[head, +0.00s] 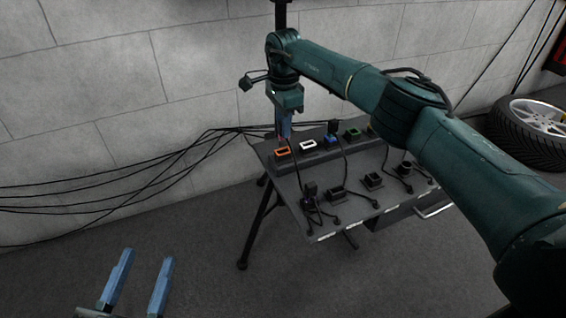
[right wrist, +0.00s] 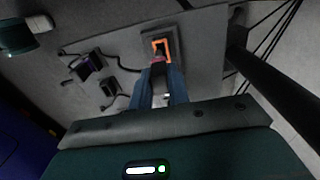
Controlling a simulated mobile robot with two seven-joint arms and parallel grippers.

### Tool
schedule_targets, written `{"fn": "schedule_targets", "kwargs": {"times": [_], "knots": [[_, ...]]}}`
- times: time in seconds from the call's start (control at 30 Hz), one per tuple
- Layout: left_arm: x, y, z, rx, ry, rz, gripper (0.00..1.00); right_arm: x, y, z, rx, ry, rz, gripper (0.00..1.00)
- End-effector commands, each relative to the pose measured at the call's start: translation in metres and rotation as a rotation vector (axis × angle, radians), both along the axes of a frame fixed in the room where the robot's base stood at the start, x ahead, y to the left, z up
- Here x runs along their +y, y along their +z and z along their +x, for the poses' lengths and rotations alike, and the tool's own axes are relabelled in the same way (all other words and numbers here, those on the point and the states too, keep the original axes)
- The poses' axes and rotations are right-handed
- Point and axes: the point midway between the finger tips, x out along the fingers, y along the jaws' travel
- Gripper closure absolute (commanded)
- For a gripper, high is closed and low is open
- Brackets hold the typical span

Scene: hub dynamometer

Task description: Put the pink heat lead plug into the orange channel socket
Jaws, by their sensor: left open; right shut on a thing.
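The orange channel socket (head: 282,153) sits at the left end of the row at the back of the dark table; its orange rim also shows in the right wrist view (right wrist: 154,45). My right gripper (head: 285,134) is above this socket, pointing down. In the right wrist view my right gripper (right wrist: 158,72) is shut on the pink heat lead plug (right wrist: 156,60), mostly hidden between the fingers. The plug's tip is close to the near edge of the orange rim; I cannot tell whether they touch. My left gripper (head: 138,281) is open and empty, low over the floor, away from the table.
White (head: 308,145), blue (head: 331,141) and green (head: 352,133) sockets continue the row to the right. Several dark sockets and plugs with leads stand nearer the front edge. Black cables run along the wall to the left. A wheel (head: 533,130) stands at far right.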

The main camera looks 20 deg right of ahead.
Motion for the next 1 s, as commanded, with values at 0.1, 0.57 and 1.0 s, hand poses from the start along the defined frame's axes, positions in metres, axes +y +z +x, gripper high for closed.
{"fn": "schedule_targets", "kwargs": {"times": [0.1, 0.57, 1.0], "knots": [[-0.001, -0.001, 0.000, 0.000, -0.006, -0.012, 0.57, 0.001, 0.000, 0.003, -0.001, 0.000, 0.000, 1.00], [-0.001, 0.000, 0.000, 0.000, -0.006, -0.013, 0.57, 0.000, -0.004, 0.003, 0.001, 0.000, 0.000, 1.00], [-0.001, 0.000, 0.000, 0.000, -0.006, -0.013, 0.57, 0.001, -0.009, 0.003, 0.000, 0.000, 0.000, 1.00]]}}
